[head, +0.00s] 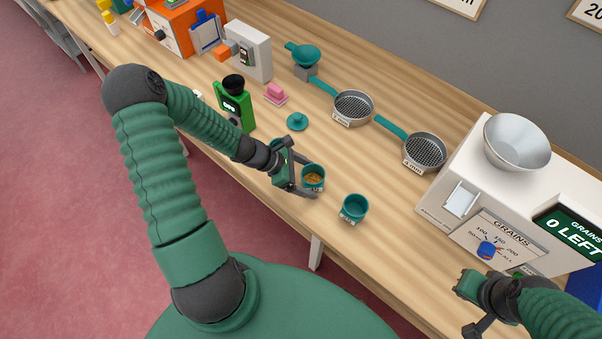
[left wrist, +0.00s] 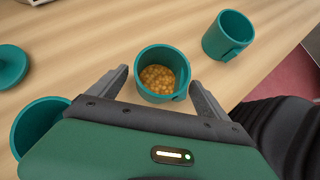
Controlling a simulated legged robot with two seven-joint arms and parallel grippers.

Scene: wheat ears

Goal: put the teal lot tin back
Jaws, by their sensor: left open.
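A teal tin with golden grain inside (head: 313,179) stands upright on the bench, with a small label on its front. In the left wrist view this tin (left wrist: 161,92) sits between the two fingers of my left gripper (left wrist: 158,78), which is open with a finger on either side. The left gripper (head: 303,174) is low over the bench. A second teal tin (head: 354,207), labelled and apparently empty, stands to the right. A third teal tin (left wrist: 38,122) is partly hidden by my gripper. A teal lid (head: 297,121) lies behind. My right gripper (head: 466,305) is at lower right, its jaws unclear.
Two teal-handled sieves (head: 353,107) (head: 425,152) lie behind the tins. A white grain counter (head: 480,215) with a metal bowl (head: 516,142) stands at right, reading "0 LEFT". A green meter (head: 234,106) and pink block (head: 276,93) stand left. Bench between the tins and counter is clear.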

